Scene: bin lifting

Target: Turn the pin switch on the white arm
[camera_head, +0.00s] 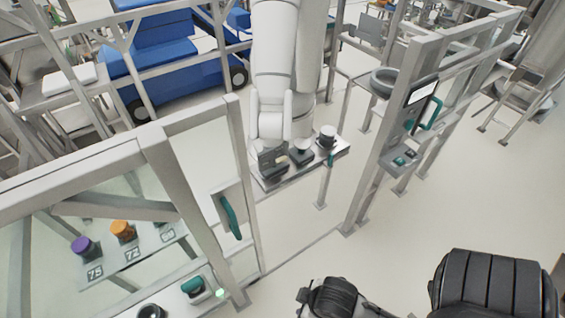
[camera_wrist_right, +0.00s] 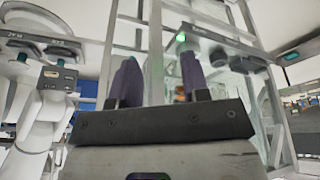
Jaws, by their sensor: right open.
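The white arm (camera_head: 287,80) hangs in the upper middle of the head view, over a small grey stand (camera_head: 320,160) with knob-like parts. In the right wrist view, white arm-like parts (camera_wrist_right: 33,125) stand at the left, with a small grey panel (camera_wrist_right: 58,78) on them. I cannot make out for certain which part is the pin switch. My right gripper (camera_wrist_right: 160,64) is open in the right wrist view, its two dark fingers apart with nothing between them. My left gripper is not in view.
Grey frame posts (camera_head: 240,175) with a teal-handled door (camera_head: 230,215) stand at the left. Another frame (camera_head: 400,130) with a panel stands at the right. In the right wrist view, a box with a green light (camera_wrist_right: 181,38) is ahead. Pale floor between the frames is clear.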

